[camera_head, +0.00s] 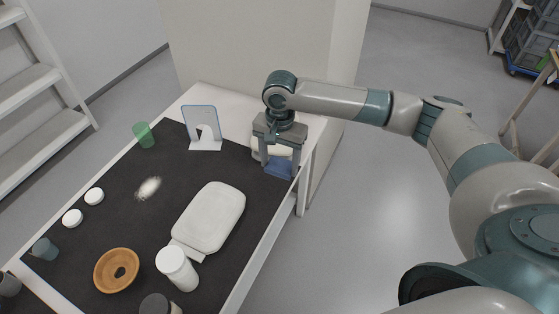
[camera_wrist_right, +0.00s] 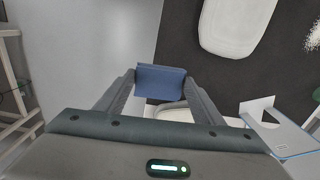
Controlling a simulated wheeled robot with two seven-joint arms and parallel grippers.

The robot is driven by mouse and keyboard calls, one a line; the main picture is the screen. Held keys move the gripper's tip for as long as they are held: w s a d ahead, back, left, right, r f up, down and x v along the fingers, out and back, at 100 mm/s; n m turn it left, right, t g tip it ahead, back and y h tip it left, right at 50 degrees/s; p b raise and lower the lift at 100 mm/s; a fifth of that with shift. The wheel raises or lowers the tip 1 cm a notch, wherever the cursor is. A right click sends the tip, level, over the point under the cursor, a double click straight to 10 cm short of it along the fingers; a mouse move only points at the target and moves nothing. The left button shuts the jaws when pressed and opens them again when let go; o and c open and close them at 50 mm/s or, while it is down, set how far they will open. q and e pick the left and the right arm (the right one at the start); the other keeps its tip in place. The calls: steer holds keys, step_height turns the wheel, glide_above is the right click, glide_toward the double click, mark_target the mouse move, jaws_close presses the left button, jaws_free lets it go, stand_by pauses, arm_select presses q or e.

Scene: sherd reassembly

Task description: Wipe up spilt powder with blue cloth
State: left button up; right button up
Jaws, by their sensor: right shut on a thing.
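Pale spilt powder (camera_head: 149,188) lies in a small patch on the dark mat, left of the middle of the table. Part of it shows at the right edge of the right wrist view (camera_wrist_right: 313,38). My right gripper (camera_head: 279,168) is at the table's right back edge, pointing down, shut on the blue cloth (camera_head: 278,169). The cloth also shows between the fingertips in the right wrist view (camera_wrist_right: 160,83). The powder is well to the left of this gripper in the head view. My left gripper is not in view.
A stand with a clear panel (camera_head: 203,125) and a green cup (camera_head: 144,134) are at the back. Bare mat surrounds the powder.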

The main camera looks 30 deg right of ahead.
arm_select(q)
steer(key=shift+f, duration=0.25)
arm_select(e)
steer(key=s+a+r+n, duration=0.5)
steer(key=s+r+n, duration=0.4)
steer(key=s+r, duration=0.2)
steer(key=shift+s+a+n, duration=0.35)
steer(key=shift+s+n, duration=0.05)
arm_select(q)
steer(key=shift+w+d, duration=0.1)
arm_select(e)
steer(key=shift+w+d, duration=0.1)
